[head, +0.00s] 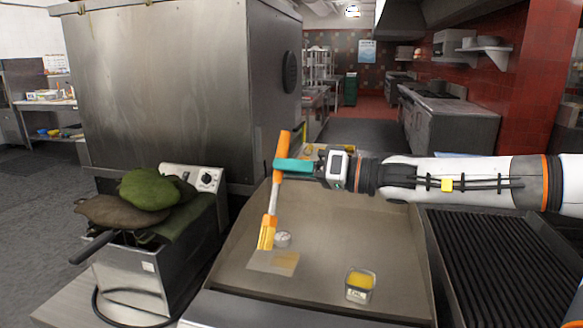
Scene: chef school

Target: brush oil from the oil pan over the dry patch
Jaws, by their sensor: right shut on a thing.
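The oil pan (359,285), a small square clear container with yellow oil and a label, stands to the right of the patch. My left gripper is not in view.
A small round whitish item (282,238) sits behind the patch. A ribbed grill (510,262) lies to the right. A fryer (135,275) with green and brown cloth-like items (147,189) and a dark handle stands at left. The griddle's middle is clear.

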